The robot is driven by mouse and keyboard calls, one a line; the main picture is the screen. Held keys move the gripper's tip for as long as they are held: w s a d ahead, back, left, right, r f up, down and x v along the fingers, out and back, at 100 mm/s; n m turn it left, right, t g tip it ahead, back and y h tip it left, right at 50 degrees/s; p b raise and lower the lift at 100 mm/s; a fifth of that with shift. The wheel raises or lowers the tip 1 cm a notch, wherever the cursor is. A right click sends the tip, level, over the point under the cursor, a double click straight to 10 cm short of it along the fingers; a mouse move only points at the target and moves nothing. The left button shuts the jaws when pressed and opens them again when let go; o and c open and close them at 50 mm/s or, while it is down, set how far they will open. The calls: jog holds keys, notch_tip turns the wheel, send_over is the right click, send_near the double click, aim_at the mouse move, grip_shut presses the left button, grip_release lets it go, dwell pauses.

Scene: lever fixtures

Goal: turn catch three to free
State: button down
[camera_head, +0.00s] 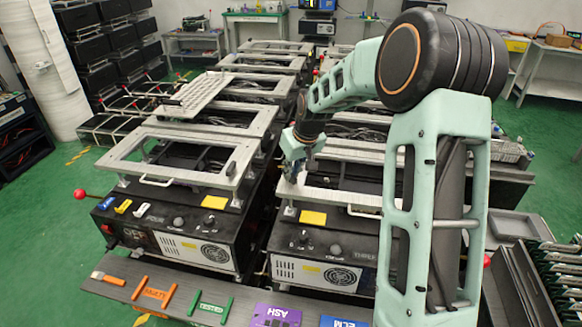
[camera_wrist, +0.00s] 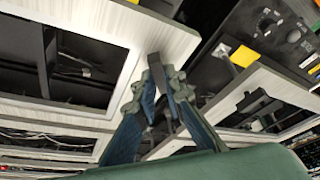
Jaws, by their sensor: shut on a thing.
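In the head view the fixture marked THREE (camera_head: 362,256) is a black box under a pale frame, partly hidden behind my arm. My gripper (camera_head: 292,174) is low at the left end of that fixture's frame. In the wrist view my gripper (camera_wrist: 162,88) has its two blue-grey fingers close together, shut on a small dark grey catch (camera_wrist: 157,68) at the corner of a pale frame (camera_wrist: 183,42). The catch's lower part is hidden between the fingers. I cannot tell from these views which way it is turned.
A neighbouring fixture (camera_head: 165,150) with a pale frame and a white handle stands close on the left. A grey shelf with coloured tags (camera_head: 155,293) runs along the front. A red knob (camera_head: 80,194) sticks out at the left. Green floor is open at the far left.

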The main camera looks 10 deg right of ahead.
jog(key=n, duration=0.2)
jog(key=n+y+p, duration=0.1)
jog(key=n+g+y+p, duration=0.1)
jog(key=n, duration=0.1)
jog(key=shift+w+d+n, duration=0.15)
jog(key=shift+d+n, duration=0.1)
jog(key=shift+n, duration=0.05)
jog(key=shift+w+n+g+y+p, duration=0.1)
jog(key=shift+n+g+y+p, duration=0.4)
jog(key=shift+n, duration=1.7)
jog(key=shift+g, duration=0.4)
jog(key=c, duration=2)
grip_release()
jog(key=v, duration=1.2)
